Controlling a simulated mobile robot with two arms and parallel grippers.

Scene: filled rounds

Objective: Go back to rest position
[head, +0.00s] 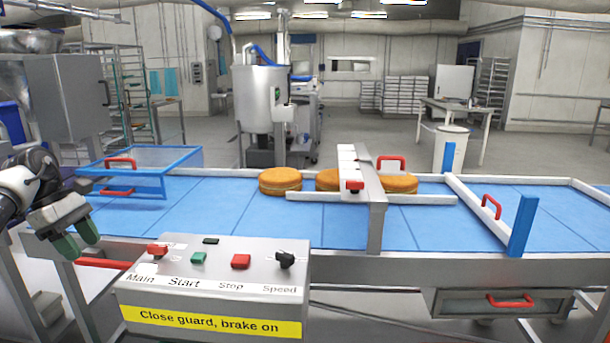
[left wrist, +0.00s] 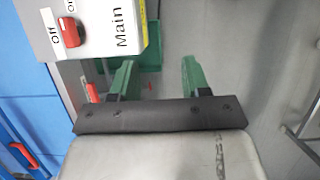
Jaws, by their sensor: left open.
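My left gripper (head: 77,240) is at the left of the head view, left of the control box (head: 215,266) and in front of the conveyor's near edge. Its green fingers are apart and empty; they also show in the left wrist view (left wrist: 155,80). The box carries a red Main switch (head: 157,250), a green Start button (head: 198,258), a red Stop button (head: 240,261) and a black Speed knob (head: 285,260). In the left wrist view the Main switch (left wrist: 69,31) shows beside "Off" and "On" labels. My right gripper is not in view.
A blue conveyor (head: 215,205) runs across, with several orange-brown rounds (head: 280,181) near a grey gantry (head: 376,215). A clear blue-framed guard (head: 150,160) with red handles stands at its left. A drawer (head: 500,301) is below right. A steel tank (head: 262,100) stands behind.

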